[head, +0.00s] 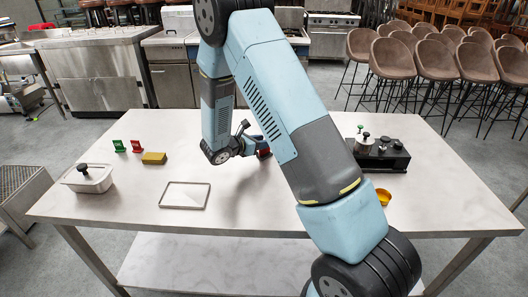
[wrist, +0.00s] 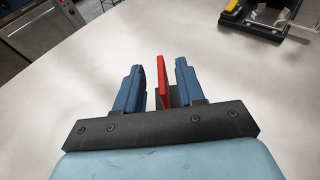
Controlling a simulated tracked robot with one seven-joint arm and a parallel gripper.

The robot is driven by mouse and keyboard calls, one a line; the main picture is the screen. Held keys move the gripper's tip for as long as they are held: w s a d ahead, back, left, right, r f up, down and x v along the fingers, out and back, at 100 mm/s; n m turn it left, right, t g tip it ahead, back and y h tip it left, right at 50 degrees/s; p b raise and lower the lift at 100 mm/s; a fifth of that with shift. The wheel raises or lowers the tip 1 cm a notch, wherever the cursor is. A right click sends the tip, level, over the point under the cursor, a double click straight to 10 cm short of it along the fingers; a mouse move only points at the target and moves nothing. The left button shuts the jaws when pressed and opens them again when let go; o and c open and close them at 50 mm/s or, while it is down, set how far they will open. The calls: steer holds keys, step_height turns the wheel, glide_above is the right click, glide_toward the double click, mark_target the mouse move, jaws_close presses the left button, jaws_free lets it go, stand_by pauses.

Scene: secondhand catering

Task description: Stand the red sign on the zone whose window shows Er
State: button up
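My gripper (wrist: 160,80) reaches down over the middle of the table; the head view shows it side-on (head: 262,153). Its two blue fingers stand apart. A thin red upright plate (wrist: 163,82), seen edge-on, is between them with a visible gap on each side. Dark red also shows at the gripper in the head view (head: 265,154); whether it stands on the table is unclear. Another small red sign (head: 136,146) stands at the left, beside a green sign (head: 119,146). A black unit (head: 395,159) is at the right; I cannot read any window.
A yellow block (head: 154,157), a flat framed tray (head: 185,206) and a white tub with a black knob (head: 74,184) are on the left. An orange cup (head: 384,196) is near the right. The table's front middle is clear.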

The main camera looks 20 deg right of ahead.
steer(key=shift+x, duration=0.85)
steer(key=shift+c, duration=0.4)
jaws_close()
